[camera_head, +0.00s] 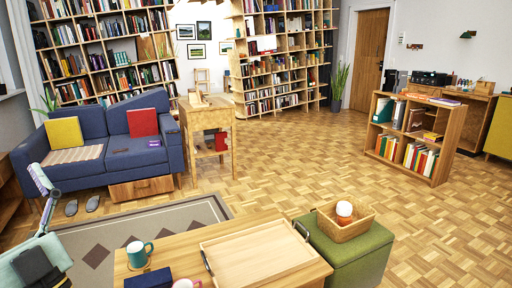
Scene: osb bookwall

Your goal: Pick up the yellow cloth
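No loose yellow cloth can be made out for certain. A yellow square cushion (65,134) leans on the back of the blue sofa at the left. A beige patterned cloth (75,154) lies flat on the seat in front of it. A small yellow item (433,136) lies in the low bookcase at the right; it is too small to identify. Parts of what looks like my arm show at the lower left edge, well apart from the sofa. I cannot make out the gripper's fingertips.
A wooden table (170,252) with a tray (258,254), teal mug (138,253) and dark blue box stands in front. A green ottoman (352,254) bears a basket (345,231). A wooden stand (208,118) adjoins the sofa. The parquet floor (290,165) is clear mid-room.

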